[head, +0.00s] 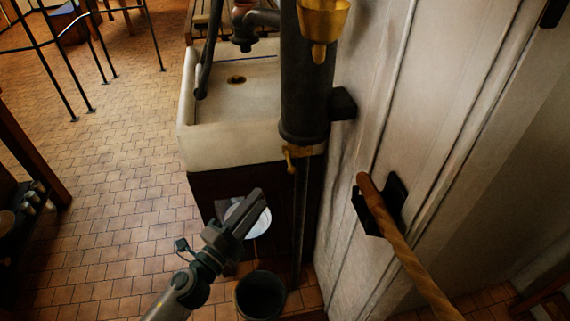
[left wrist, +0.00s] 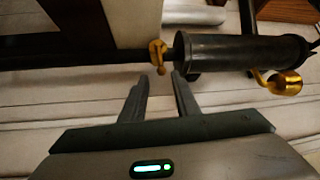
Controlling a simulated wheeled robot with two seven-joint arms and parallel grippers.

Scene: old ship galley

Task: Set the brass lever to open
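The small brass lever (head: 291,158) sits at the lower end of a dark vertical cylinder (head: 306,90), where a thin dark pipe runs on downward. In the left wrist view the brass lever (left wrist: 157,52) shows ahead of the fingertips, near the end of the cylinder (left wrist: 235,50). My left gripper (head: 254,198) is below and left of the lever in the head view. In the left wrist view my left gripper (left wrist: 160,77) is open, with an empty gap between its fingers. It appears apart from the lever. My right gripper is not in view.
A brass cup-shaped part (head: 323,18) is on the cylinder's upper part. A pale sink (head: 232,148) stands left of it. A dark bucket (head: 261,296) is on the floor below. A wooden rod (head: 405,252) in a black bracket is at the right wall.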

